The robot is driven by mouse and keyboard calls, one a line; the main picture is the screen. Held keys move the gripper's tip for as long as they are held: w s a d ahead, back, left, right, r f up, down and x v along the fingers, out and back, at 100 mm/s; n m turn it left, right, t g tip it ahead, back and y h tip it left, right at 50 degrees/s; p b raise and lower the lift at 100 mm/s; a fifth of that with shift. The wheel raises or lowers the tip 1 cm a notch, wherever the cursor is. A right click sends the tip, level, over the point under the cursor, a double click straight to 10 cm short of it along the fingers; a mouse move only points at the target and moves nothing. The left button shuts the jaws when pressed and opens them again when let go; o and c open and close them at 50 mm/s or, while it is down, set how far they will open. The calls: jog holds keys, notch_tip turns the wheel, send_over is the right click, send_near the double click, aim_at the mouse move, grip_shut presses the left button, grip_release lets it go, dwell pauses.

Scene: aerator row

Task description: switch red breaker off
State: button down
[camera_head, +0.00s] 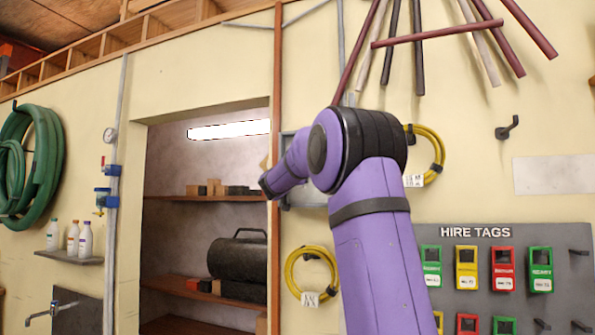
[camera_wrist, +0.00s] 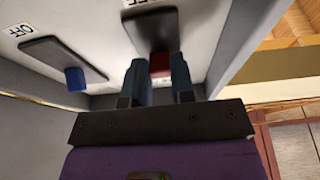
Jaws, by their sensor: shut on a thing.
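In the wrist view my gripper (camera_wrist: 157,60) has its two dark fingers on either side of the red breaker's (camera_wrist: 160,66) handle, and it is shut on that handle. The handle sits at the near end of a dark slot plate (camera_wrist: 152,28) on a pale panel. A blue breaker handle (camera_wrist: 74,78) stands on its own dark plate to the left, apart from my fingers. In the head view a grey box (camera_head: 288,150) on the wall is mostly covered by my purple arm. My gripper and the red breaker are hidden there.
An OFF label (camera_wrist: 20,30) shows upside down near the blue breaker's plate. The box's side walls (camera_wrist: 232,45) flank the panel closely. Yellow cable coils (camera_head: 308,272) hang near my arm. A hire tags board (camera_head: 450,290) hangs to the right, and a shelf recess opens left.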

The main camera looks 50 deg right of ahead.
jog(key=shift+w+d+f+t+h, duration=0.1)
jog(key=shift+f+t+h, duration=0.2)
jog(key=shift+h, duration=0.4)
jog(key=shift+d+f+t+h, duration=0.1)
jog(key=shift+f+t+h, duration=0.2)
jog(key=shift+h, duration=0.4)
jog(key=c, duration=1)
grip_release()
jog(key=shift+o, duration=0.2)
jog(key=v, duration=1)
jog(key=shift+a+f, duration=0.2)
jog(key=shift+f, duration=0.2)
jog(key=shift+h, duration=0.3)
